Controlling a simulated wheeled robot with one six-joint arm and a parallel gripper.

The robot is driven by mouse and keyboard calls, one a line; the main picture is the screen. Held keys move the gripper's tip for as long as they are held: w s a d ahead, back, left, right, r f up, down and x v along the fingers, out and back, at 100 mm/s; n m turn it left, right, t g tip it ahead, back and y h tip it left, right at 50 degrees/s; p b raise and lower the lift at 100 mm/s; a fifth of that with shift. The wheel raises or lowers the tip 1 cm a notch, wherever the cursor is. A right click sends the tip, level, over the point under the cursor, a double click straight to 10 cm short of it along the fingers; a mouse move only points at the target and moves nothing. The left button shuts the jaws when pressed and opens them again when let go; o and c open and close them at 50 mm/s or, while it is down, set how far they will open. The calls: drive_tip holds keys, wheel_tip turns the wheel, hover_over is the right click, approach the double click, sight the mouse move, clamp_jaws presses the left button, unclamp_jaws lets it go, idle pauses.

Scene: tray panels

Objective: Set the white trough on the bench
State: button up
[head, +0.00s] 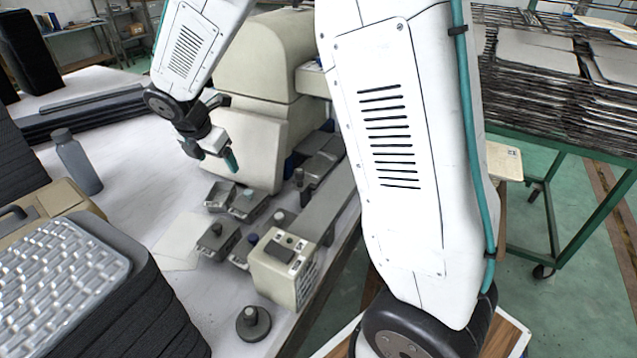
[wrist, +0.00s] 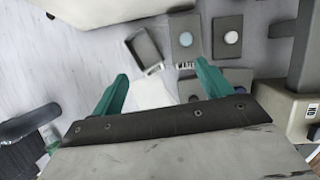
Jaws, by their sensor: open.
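I cannot pick out a white trough with certainty in either view. My gripper (head: 211,155) is open and empty, above the bench near the open box. Its two teal fingers stand apart in the wrist view (wrist: 162,72).
Several grey button blocks (head: 215,241) stand beside the box. A beige control box (head: 284,272) and the machine (head: 250,140) bound that area. A ribbed silver tray (head: 60,280) lies on a dark stack at left. A grey bottle (head: 78,165) stands on the bench behind.

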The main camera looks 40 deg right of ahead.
drive_tip(key=s+d+r+m, duration=0.3)
drive_tip(key=s+r+m, duration=0.2)
drive_tip(key=s+r, duration=0.15)
drive_tip(key=s+r+m+y, duration=0.1)
drive_tip(key=s+r+m, duration=0.1)
drive_tip(key=s+m, duration=0.7)
drive_tip(key=s+d+r+m+g+y, duration=0.1)
drive_tip(key=s+m, duration=0.8)
drive_tip(key=s, duration=1.1)
wheel_tip(320, 180, up, 2)
drive_tip(key=shift+d+r+g+y, duration=0.15)
drive_tip(key=shift+g+y, duration=0.15)
drive_tip(key=shift+y, duration=0.3)
